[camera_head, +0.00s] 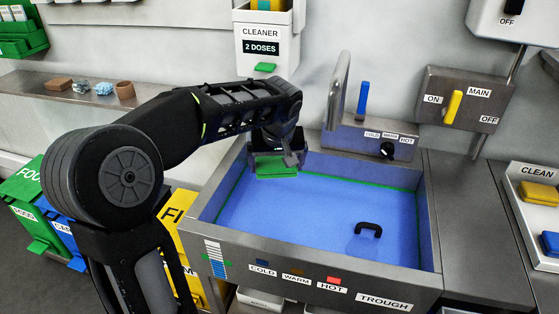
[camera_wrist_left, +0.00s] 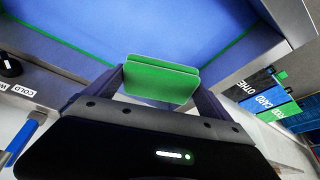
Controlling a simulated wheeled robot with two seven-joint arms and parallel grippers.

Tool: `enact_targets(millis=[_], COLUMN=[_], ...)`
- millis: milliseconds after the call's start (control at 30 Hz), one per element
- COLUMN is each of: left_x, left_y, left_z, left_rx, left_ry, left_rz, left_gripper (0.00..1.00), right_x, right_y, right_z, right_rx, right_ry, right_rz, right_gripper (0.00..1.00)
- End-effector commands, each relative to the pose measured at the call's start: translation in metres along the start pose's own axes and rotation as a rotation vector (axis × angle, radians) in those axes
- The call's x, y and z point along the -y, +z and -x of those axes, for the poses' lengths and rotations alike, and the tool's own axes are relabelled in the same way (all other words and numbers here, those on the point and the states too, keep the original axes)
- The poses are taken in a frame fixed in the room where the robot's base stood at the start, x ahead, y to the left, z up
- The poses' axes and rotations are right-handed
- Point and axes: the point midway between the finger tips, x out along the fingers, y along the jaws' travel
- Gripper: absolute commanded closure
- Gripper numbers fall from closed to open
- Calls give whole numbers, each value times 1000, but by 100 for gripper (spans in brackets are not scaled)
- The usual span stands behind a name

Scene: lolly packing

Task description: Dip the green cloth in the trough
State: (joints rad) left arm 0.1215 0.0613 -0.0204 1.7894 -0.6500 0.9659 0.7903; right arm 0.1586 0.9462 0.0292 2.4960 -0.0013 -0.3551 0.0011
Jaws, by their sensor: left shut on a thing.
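My left gripper (camera_head: 277,157) is shut on the green cloth (camera_head: 276,170), over the back left corner of the trough (camera_head: 433,230). The cloth also shows in the left wrist view (camera_wrist_left: 160,82), folded flat, between the two fingers. The trough holds blue water (camera_head: 310,215) with a green line around its inner wall. I cannot tell whether the cloth's lower edge touches the water. My right gripper is not in view.
A black plug handle (camera_head: 368,230) stands at the trough's front right. The tap (camera_head: 338,90) and a blue lever (camera_head: 362,98) are behind the trough. The cleaner dispenser (camera_head: 264,50) hangs behind my left arm. The trough's middle is clear.

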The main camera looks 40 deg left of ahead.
Motion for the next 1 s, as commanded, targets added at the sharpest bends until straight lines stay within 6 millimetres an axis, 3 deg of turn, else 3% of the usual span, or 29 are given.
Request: enact_targets(millis=[367,1000], left_x=[0,0], left_y=[5,32], left_z=[-13,-77], left_rx=[0,0], left_ry=[-1,0], left_rz=[0,0], left_gripper=[38,38], right_x=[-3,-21], right_y=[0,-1], right_z=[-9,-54], right_rx=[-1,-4], right_ry=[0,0], right_rz=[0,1], right_gripper=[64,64])
